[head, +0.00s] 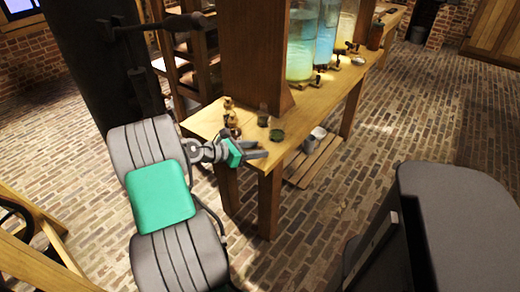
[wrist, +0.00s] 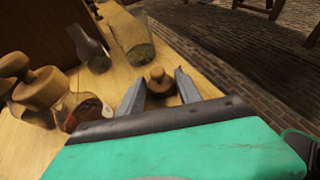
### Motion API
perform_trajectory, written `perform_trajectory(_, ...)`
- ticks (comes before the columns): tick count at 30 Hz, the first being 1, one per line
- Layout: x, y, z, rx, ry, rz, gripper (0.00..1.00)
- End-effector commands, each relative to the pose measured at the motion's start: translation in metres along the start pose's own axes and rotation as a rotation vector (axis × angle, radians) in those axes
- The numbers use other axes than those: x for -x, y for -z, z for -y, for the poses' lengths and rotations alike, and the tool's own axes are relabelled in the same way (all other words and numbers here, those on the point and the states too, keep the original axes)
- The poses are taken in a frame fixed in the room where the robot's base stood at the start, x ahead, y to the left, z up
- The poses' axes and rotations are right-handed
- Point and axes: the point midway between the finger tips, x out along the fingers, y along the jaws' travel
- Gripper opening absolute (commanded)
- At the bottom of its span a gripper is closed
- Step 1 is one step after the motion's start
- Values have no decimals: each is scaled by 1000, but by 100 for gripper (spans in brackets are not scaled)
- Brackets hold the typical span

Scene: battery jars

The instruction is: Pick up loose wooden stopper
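A small wooden stopper (wrist: 158,80) with a round knob stands on the wooden tabletop in the wrist view. It sits between the two fingertips of my gripper (wrist: 160,77), which are apart, with a visible gap on each side. My gripper (head: 258,149) also shows in the head view, low over the near end of the workbench (head: 203,121). I cannot pick out the small stopper there. A larger knobbed wooden piece (wrist: 40,88) is left of the fingers in the wrist view, beside a round brown object (wrist: 78,110).
Two glass vessels (wrist: 132,40) (wrist: 90,48) lie or stand beyond the fingers. Large liquid-filled jars (head: 301,50) stand farther back.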

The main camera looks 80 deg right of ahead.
Motion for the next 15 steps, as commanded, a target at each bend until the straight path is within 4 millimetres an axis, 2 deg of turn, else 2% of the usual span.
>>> perform_trajectory(1,0,0,0,0,0,0,36)
perform_trajectory(15,0,0,0,0,0,0,0)
